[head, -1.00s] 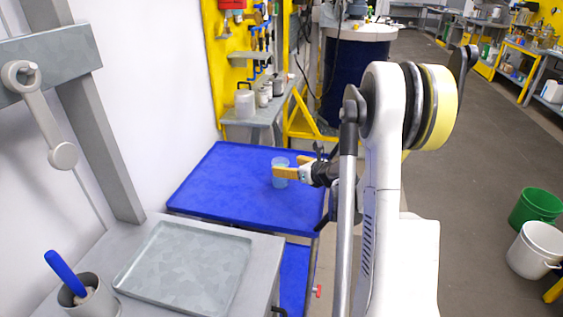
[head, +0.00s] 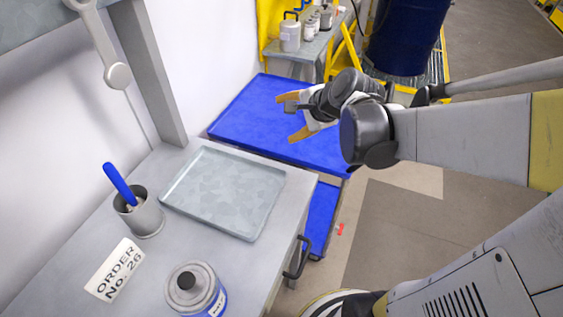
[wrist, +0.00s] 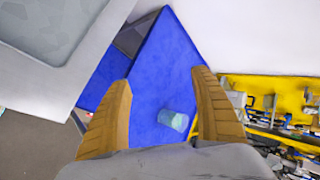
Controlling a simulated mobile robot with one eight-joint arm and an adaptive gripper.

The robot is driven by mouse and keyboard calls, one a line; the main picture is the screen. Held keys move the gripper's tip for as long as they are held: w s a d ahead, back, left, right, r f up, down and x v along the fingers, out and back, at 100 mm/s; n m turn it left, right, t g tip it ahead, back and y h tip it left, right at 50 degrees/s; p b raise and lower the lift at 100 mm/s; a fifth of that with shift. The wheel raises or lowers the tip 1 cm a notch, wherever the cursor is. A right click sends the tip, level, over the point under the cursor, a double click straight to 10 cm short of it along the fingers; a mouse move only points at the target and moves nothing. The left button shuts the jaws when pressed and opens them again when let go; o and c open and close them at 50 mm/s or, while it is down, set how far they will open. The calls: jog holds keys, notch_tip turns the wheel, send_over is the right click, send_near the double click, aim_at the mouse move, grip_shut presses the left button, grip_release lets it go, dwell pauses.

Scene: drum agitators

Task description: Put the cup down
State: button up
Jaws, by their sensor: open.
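A translucent light-blue cup (wrist: 173,120) shows in the wrist view on the blue tabletop (wrist: 155,75), between the lines of my two fingers and touching neither. My gripper (wrist: 162,78) is open with nothing between its orange fingers. In the head view my gripper (head: 287,118) shows in front of the blue table (head: 245,110), its fingers spread and pointing left. I cannot make out the cup in the head view; my gripper may hide it.
A grey bench holds a metal tray (head: 225,190), a grey pot with a blue-handled tool (head: 140,212), an order card (head: 115,270) and a lidded jar (head: 195,288). Behind the blue table stand a shelf with containers (head: 290,35) and a dark blue drum (head: 408,35).

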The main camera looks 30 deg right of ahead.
jog(key=s+a+n+g+h, duration=0.1)
jog(key=s+a+n, duration=0.3)
jog(key=s+n, duration=0.4)
jog(key=s+a+r+n+g, duration=0.1)
jog(key=s+a+n, duration=0.4)
jog(key=s+n, duration=0.2)
jog(key=shift+s+n+h, duration=0.4)
jog(key=shift+n, duration=0.8)
jog(key=shift+a, duration=0.1)
